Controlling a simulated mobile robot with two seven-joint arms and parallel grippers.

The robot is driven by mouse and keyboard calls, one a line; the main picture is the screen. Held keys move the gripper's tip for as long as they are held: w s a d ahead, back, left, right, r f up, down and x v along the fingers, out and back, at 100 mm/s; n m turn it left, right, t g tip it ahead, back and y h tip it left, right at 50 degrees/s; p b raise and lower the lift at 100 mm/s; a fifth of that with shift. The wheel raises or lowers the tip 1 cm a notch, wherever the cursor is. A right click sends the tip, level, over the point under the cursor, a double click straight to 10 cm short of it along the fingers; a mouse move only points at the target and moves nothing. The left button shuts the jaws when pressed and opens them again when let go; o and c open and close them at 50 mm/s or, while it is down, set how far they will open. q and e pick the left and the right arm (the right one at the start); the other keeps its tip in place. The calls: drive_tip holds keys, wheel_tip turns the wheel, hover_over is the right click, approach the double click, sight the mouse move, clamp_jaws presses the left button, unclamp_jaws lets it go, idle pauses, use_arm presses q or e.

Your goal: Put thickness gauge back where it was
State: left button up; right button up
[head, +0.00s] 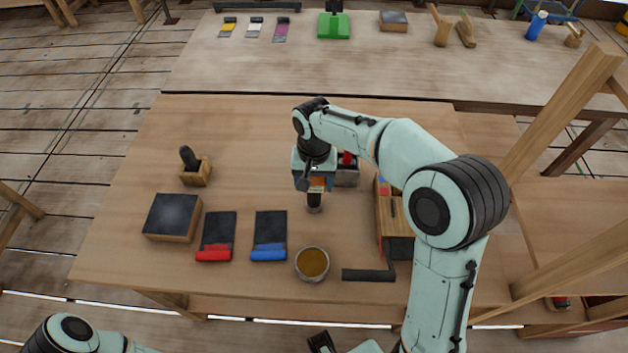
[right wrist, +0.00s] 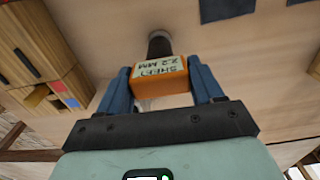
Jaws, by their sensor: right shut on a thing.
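My right gripper (head: 316,186) is over the middle of the near table, with its blue fingers pointing down. In the right wrist view the gripper (right wrist: 160,80) is shut on an orange block (right wrist: 160,75) with a white label reading "SHEET 2.2 MM", which looks like the thickness gauge. The orange block (head: 317,182) shows as a small patch between the fingers in the head view. A dark cylinder (head: 314,199) lies just beyond it; I cannot tell whether it is part of the gauge or separate.
A wooden box with slots (head: 390,222) and a grey box (head: 347,177) are close to the right gripper. A round tin (head: 312,264), a blue-ended pad (head: 270,232), a red-ended pad (head: 218,232) and a dark-topped block (head: 172,217) stand nearer the front. The table's left middle is mostly clear.

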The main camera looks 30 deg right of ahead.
drive_tip(key=shift+f, duration=0.15)
drive_tip(key=o, duration=1.3)
drive_tip(key=shift+c, duration=0.2)
use_arm(q)
drive_tip(key=shift+w+r+p, duration=0.3)
drive_tip(key=shift+r+p, duration=0.2)
drive_tip(key=shift+r, duration=0.1)
drive_tip(key=shift+w+r+p, duration=0.3)
drive_tip(key=shift+r+p, duration=0.2)
drive_tip(key=shift+r, duration=0.1)
use_arm(e)
wheel_tip(320, 180, up, 12)
drive_tip(key=shift+r, duration=0.25)
